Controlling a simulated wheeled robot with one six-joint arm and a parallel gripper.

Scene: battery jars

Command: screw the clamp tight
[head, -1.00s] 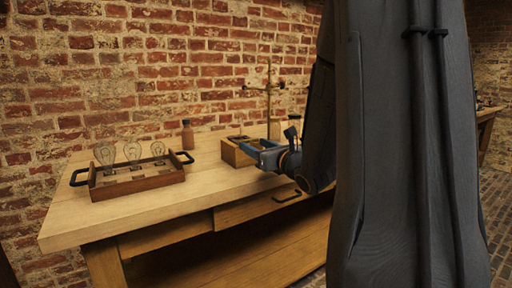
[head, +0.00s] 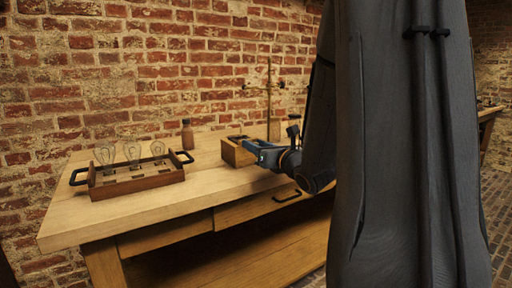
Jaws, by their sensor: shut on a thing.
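My gripper (head: 252,148) is at the right part of the bench, at the front right of a small open wooden box (head: 234,154). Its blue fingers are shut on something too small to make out. The clamp cannot be told apart there; the fingers and wrist cover that spot. A brass stand (head: 269,92) with a crossbar rises behind the box, beyond my gripper.
A wooden tray (head: 140,183) with dark handles and several glass bulbs stands on the left of the bench (head: 125,212). A brown bottle (head: 187,134) stands near the brick wall. Bare bench top lies between tray and box. My arm hides the right side.

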